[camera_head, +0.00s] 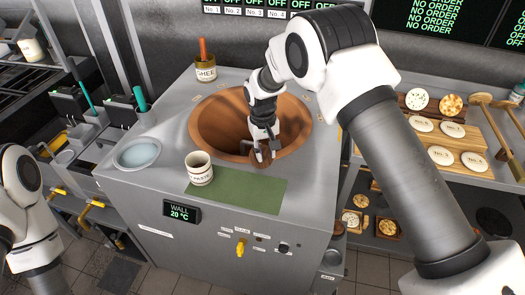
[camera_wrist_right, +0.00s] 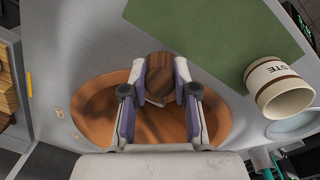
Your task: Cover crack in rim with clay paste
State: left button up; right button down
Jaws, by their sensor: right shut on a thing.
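The tandoor oven's round orange-brown clay rim (camera_head: 215,146) is set in the grey counter, and it also shows in the wrist view (camera_wrist_right: 92,120). My right gripper (camera_head: 262,148) is over the near side of the rim, pointing down. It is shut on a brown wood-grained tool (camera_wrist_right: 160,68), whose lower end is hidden. I cannot tell whether the tool touches the rim. I cannot make out the crack. My left gripper is out of view.
A ghee jar (camera_head: 206,72) with an orange-handled tool stands behind the oven mouth. A shallow bowl (camera_head: 137,152) of pale liquid sits at the counter's left. The green mat's right part is clear.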

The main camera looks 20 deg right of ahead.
jog(key=shift+d, duration=0.9)
jog(key=shift+a+f, duration=0.1)
jog(key=shift+a, duration=0.6)
jog(key=a, duration=0.2)
jog(key=a+p, duration=0.1)
jog(key=shift+w+a, duration=0.2)
jog(key=shift+a, duration=0.15)
